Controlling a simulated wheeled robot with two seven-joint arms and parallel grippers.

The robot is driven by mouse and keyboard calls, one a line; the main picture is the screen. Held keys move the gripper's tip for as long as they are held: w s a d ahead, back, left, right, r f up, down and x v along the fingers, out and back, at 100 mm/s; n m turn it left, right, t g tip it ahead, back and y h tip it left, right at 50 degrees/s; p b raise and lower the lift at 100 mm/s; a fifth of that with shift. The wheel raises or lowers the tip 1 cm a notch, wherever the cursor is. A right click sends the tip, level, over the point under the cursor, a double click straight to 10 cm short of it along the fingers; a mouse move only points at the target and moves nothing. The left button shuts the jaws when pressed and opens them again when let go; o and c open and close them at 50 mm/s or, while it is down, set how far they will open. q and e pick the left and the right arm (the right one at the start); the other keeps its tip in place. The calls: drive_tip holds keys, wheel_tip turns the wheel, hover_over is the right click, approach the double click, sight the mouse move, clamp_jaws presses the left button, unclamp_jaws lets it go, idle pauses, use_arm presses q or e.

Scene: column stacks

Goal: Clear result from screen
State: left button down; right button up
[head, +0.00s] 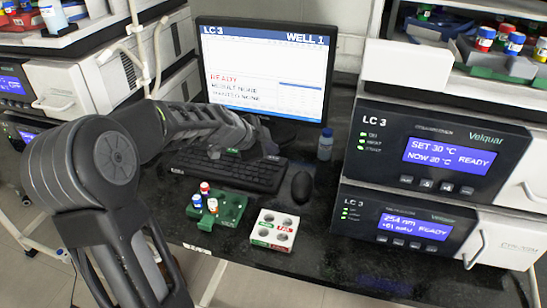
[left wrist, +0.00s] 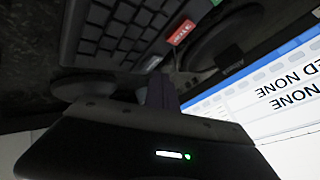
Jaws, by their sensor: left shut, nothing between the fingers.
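The monitor screen (head: 262,72) shows "LC 3", "WELL 1", a red "READY", and lines that seem to read result none and wanted none. In the left wrist view part of the screen (left wrist: 280,95) appears turned over, with "NONE" on two lines. The black keyboard (head: 240,173) lies in front of the monitor; it also shows in the left wrist view (left wrist: 115,30). A red key (left wrist: 182,32) with small lettering sits near its edge. My left gripper (head: 268,147) is shut and empty above the keyboard's far right part, hiding some keys. My right gripper is out of view.
A black mouse (head: 301,186) lies right of the keyboard, a small capped bottle (head: 325,145) behind it. A green rack (head: 222,208) with capped vials and a white well block (head: 274,231) stand in front. Stacked LC 3 instruments (head: 430,150) fill the right side.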

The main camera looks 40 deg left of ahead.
sight(271, 160)
use_arm(q)
drive_tip(key=shift+r, duration=0.2)
drive_tip(key=shift+r+p, duration=1.05)
drive_tip(key=shift+r, duration=1.35)
